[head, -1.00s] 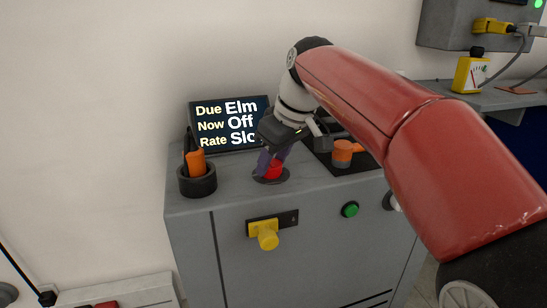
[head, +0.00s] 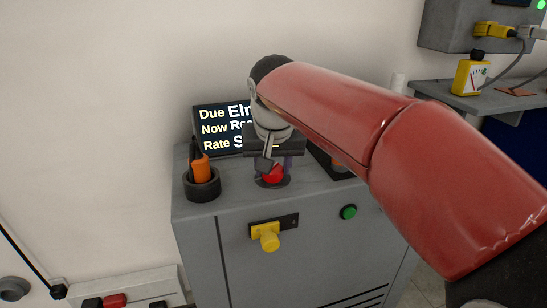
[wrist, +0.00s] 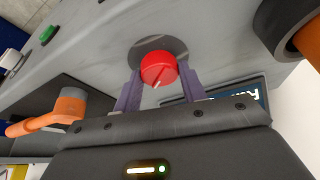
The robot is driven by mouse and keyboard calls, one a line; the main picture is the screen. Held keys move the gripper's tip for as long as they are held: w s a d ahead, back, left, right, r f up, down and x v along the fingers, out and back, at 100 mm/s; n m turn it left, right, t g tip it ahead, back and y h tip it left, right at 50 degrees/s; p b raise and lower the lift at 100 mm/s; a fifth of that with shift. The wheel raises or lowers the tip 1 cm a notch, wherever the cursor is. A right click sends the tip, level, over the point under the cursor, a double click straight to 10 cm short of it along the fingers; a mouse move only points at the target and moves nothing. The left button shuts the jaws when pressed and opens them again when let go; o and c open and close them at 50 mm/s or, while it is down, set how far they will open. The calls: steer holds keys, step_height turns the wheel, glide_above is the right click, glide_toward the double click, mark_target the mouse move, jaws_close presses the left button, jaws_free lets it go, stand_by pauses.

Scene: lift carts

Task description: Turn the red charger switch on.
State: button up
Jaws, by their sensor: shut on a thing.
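My gripper (head: 274,168) points down at the cabinet top, its purple fingers on either side of a red knob (head: 271,177) and shut on it. The wrist view shows the knob (wrist: 158,68) between the fingers, a white pointer line on its face, over a dark round plate. At the lower left of the head view, a low white box (head: 140,286) carries a red switch (head: 115,300) between black ones; its setting is too small to tell. Which red part is the charger switch is not labelled in view.
A display (head: 222,130) behind the gripper is partly covered. A black cup (head: 201,184) with an orange-handled tool stands left of the knob. A yellow knob (head: 268,238) and green button (head: 348,212) are on the cabinet front (head: 300,270).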

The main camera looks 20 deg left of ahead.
steer(key=shift+a+r+m+h+p, duration=0.1)
steer(key=shift+m+h+p, duration=0.4)
steer(key=shift+m, duration=0.7)
steer(key=o, duration=1)
steer(key=p+v, duration=0.1)
steer(key=v, duration=0.6)
steer(key=shift+s+r, duration=0.3)
